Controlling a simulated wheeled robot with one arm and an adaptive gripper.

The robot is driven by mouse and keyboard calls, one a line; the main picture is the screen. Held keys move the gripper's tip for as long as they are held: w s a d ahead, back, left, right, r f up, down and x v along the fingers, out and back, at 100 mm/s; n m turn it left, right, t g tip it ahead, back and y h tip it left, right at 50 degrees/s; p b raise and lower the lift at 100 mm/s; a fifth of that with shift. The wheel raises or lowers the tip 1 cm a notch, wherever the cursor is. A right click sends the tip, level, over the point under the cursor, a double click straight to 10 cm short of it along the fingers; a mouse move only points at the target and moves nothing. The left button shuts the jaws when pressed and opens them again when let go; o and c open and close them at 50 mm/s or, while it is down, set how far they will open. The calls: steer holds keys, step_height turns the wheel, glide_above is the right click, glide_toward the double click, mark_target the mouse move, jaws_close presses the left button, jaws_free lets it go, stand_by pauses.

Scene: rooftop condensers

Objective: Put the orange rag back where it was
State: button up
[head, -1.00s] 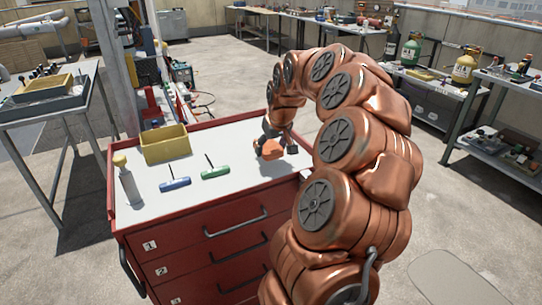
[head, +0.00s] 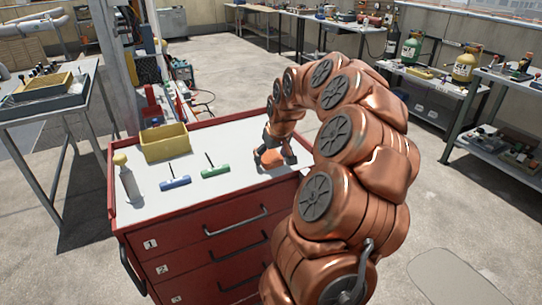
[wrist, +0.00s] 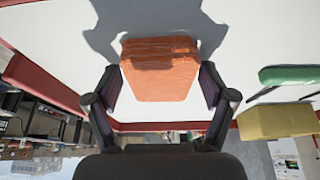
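The orange rag (head: 268,157) is a folded block at the right part of the white top of the red tool cabinet (head: 235,140). In the wrist view the rag (wrist: 160,70) lies between the two dark fingers. The rag is on or just above the white surface; I cannot tell which. My gripper partly hides it in the head view.
A yellow bin (head: 165,143), a bottle with a yellow top (head: 127,178), a blue-handled tool (head: 175,183) and a green-handled tool (head: 215,171) stand or lie on the cabinet top to the left. White surface between the green tool and the rag is clear.

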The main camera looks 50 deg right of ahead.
steer(key=shift+o, duration=0.7)
steer(key=shift+r, duration=0.1)
steer(key=shift+s+r, duration=0.15)
steer(key=shift+r, duration=0.4)
steer(key=v, duration=1.1)
steer(key=shift+b, duration=0.35)
